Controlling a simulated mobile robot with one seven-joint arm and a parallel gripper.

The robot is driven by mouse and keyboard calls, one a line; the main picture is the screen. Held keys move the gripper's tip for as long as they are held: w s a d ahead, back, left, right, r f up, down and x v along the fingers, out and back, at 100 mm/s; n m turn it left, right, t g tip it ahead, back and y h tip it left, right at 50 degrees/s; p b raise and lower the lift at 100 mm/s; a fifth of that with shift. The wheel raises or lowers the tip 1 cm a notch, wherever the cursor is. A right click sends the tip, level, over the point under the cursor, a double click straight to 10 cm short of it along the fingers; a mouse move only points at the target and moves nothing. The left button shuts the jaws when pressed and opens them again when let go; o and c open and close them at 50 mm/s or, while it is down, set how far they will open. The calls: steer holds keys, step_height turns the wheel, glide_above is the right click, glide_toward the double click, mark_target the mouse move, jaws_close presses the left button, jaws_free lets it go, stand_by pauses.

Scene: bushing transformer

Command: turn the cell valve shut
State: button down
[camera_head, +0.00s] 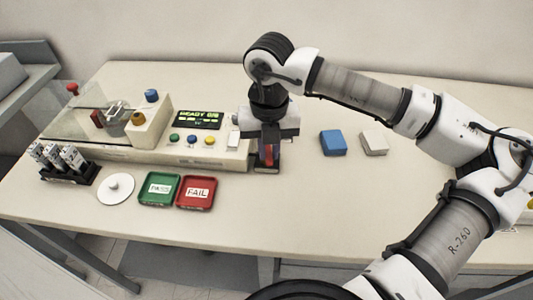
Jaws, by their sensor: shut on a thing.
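My gripper (267,168) points down at the right end of the cream test machine (215,157). It is shut on a small red thing (268,153), mostly hidden between the fingers. I cannot tell whether this is a valve handle or a loose part. On the machine's left part stand a blue knob (151,95), a brass-coloured round part (138,118) on a cream block, and a red knob (73,88) at the back left. None of these is marked clearly as the cell valve. My gripper is well to the right of them.
A lit display (199,120) sits above several coloured buttons. In front are a black rack (68,175) of grey-white parts, a white disc (116,188), a green PASS tray (159,188) and a red FAIL tray (197,192). Blue (333,142) and white (374,142) blocks lie right.

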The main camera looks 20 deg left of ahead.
steer(key=n+b, duration=0.3)
steer(key=w+d+n+b, duration=0.1)
steer(key=b, duration=0.1)
steer(key=shift+d+f+n, duration=0.1)
steer(key=shift+f+n, duration=0.15)
steer(key=shift+n, duration=0.05)
steer(key=n+b, duration=0.1)
steer(key=n, duration=0.1)
steer(key=n+b, duration=0.1)
steer(key=shift+w+d+r+n+b, duration=0.1)
steer(key=shift+w+d+n+b, duration=0.2)
steer(key=shift+w+b, duration=0.1)
steer(key=n, duration=0.1)
steer(key=w+n+b, duration=0.1)
steer(key=n, duration=0.1)
steer(key=shift+d+n, duration=0.1)
steer(key=shift+n, duration=0.2)
steer(key=shift+w+r+n+b, duration=0.1)
steer(key=shift+w+n+b, duration=0.25)
steer(key=shift+n, duration=0.7)
steer(key=shift+w+r+n+b, duration=0.1)
steer(key=shift+w+n+b, duration=0.2)
steer(key=shift+n, duration=0.75)
steer(key=c, duration=1.4)
jaws_free()
